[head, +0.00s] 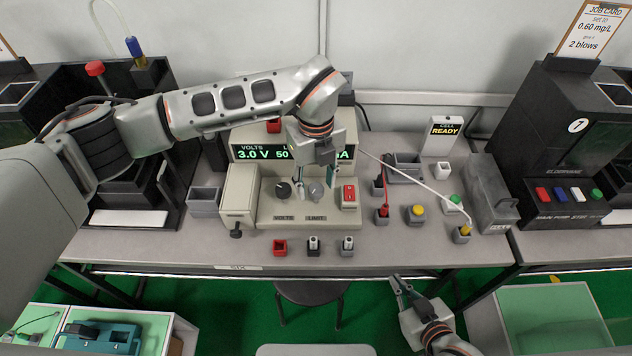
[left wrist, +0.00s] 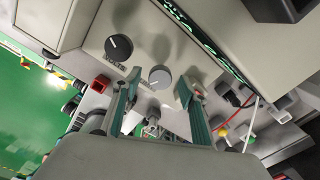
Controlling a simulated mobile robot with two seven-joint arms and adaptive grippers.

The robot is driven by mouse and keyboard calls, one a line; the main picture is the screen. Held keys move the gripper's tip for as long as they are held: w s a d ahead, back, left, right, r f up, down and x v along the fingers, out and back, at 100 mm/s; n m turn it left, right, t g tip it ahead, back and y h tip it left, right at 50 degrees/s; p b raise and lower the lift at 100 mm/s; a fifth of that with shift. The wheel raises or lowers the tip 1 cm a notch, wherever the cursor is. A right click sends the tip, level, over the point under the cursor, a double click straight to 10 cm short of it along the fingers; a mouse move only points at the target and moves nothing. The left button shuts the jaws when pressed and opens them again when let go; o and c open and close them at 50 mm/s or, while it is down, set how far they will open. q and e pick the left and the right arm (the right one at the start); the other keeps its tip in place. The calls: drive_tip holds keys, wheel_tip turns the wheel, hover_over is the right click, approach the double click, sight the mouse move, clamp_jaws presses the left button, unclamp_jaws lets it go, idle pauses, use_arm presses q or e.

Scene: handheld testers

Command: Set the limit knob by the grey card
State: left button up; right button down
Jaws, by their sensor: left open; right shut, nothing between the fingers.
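The limit knob (head: 316,190) is a grey round knob on the sloped front panel of the beige supply (head: 262,209), above the LIMIT label. It also shows in the left wrist view (left wrist: 160,77). My left gripper (head: 316,183) is open, pointing down at the panel with its fingers to either side of the limit knob; contact cannot be told. Its fingertips also show in the left wrist view (left wrist: 159,85). The display (head: 268,153) reads 3.0 V and 50, partly hidden by my gripper. My right gripper (head: 400,287) is shut and empty, below the bench's front edge. I cannot make out a grey card.
The black volts knob (head: 283,189) is left of the limit knob, a red switch (head: 348,194) right. Several sockets (head: 313,244) stand in front. Red and white leads run right of the supply. A CELL READY sign (head: 442,131) stands behind; a job card (head: 588,28) is far right.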

use_arm(q)
drive_tip(key=shift+f, duration=0.2)
drive_tip(key=shift+c, duration=0.2)
drive_tip(key=c, duration=1)
drive_tip(key=shift+c, duration=0.2)
